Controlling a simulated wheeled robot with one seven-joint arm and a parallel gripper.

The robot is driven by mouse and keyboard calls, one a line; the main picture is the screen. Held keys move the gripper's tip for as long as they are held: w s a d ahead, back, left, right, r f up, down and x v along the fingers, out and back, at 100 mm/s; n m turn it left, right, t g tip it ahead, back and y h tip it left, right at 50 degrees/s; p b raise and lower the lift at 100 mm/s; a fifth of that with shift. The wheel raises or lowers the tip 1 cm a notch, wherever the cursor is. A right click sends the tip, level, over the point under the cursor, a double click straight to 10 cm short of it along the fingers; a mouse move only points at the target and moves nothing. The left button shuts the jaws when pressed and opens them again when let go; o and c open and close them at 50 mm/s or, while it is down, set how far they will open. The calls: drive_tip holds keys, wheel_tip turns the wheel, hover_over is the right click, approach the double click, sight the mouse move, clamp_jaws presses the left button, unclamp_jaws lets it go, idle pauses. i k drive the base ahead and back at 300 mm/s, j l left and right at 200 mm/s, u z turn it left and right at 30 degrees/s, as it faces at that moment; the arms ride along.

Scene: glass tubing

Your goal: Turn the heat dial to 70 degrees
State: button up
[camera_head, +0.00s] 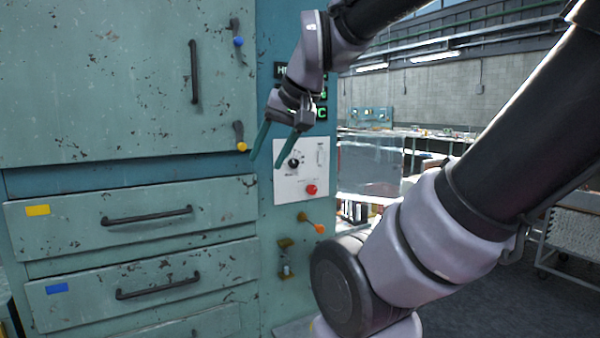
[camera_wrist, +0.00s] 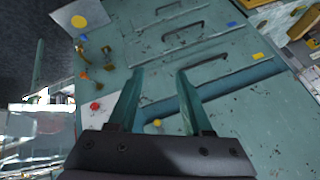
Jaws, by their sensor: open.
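The heat dial (camera_head: 293,162) is a small black knob on a white control panel (camera_head: 289,192) at the right end of the teal cabinet. A green-lit display (camera_head: 321,113) sits above it, partly hidden by my gripper. My gripper (camera_head: 267,163) is open and empty, its two teal fingers pointing down in front of the panel's left edge, close to the dial. I cannot tell whether a finger touches it. In the wrist view the open fingers (camera_wrist: 160,75) reach over the cabinet front, and the dial is not clearly seen there.
A red button (camera_head: 311,190) is below the dial, and an orange-tipped lever (camera_head: 319,228) lower down. Drawers with dark handles (camera_head: 147,215) and a door with a yellow knob (camera_head: 242,146) are to the left. Benches stand in the background at right.

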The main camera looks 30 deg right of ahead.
sight(294, 163)
drive_tip(key=i+j+z, duration=0.15)
drive_tip(key=i+j, duration=0.55)
drive_tip(key=j, duration=0.15)
